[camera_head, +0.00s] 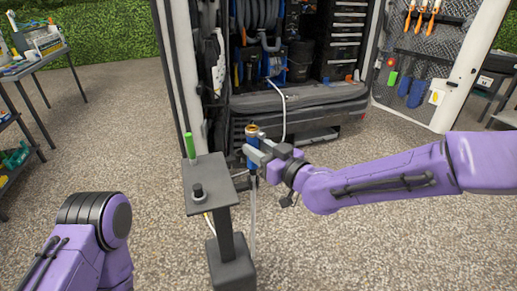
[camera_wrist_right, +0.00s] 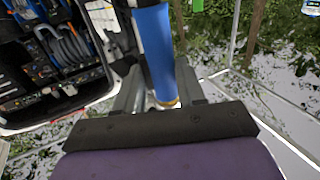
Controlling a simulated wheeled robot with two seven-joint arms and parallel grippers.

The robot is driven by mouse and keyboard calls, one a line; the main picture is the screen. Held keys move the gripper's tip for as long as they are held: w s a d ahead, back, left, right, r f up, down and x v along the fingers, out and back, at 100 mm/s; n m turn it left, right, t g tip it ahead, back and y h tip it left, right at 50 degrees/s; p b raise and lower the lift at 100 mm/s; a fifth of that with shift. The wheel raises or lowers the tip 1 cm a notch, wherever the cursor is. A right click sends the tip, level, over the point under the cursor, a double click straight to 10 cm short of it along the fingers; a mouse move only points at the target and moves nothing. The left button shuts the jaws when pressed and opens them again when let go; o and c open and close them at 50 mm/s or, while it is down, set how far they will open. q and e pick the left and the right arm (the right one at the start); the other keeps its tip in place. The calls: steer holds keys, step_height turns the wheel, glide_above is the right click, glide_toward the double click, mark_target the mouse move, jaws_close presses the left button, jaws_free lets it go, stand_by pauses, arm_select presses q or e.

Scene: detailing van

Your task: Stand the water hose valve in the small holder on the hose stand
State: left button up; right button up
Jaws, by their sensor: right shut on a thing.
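My right gripper (camera_head: 262,152) is shut on the blue water hose valve (camera_head: 251,142), which has a brass-coloured end at the top. The valve is about upright, in the air just right of the hose stand's far right corner. A pale hose hangs below it. In the right wrist view the valve (camera_wrist_right: 154,50) lies between the two fingers (camera_wrist_right: 160,92). The hose stand (camera_head: 215,188) has a flat grey top on a post. A small dark round holder (camera_head: 198,191) sits near the front of its top, apart from the valve. My left gripper is out of view.
A green upright thing (camera_head: 190,146) stands at the stand top's far left edge. The open van (camera_head: 290,95) with hose reel and drawers is behind. A table (camera_head: 35,55) with bottles stands far left. Gravel floor around the stand is mostly clear.

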steer(key=shift+f+b, duration=1.7)
steer(key=shift+f, duration=0.5)
steer(key=o, duration=0.9)
steer(key=shift+c, duration=0.2)
